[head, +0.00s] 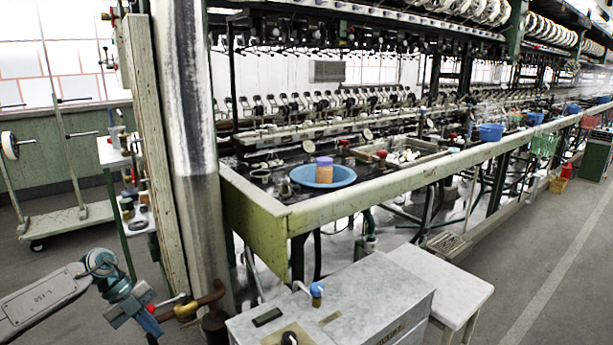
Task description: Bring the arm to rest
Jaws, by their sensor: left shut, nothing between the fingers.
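My left arm comes in from the lower left. Its gripper (150,322) hangs low at the end of the arm, in front of the brass valve and pipe at the foot of the metal column. It is shut and empty, with its fingers pointing down to the right. I cannot tell whether it touches the pipe. My right gripper is not in view.
A grey metal box (335,308) stands at the bottom middle, beside a pale stool (445,278). The green basin bench (262,218) holds a blue basin (340,178). A metal column (190,130) rises behind my gripper. Open floor (545,250) lies at the right.

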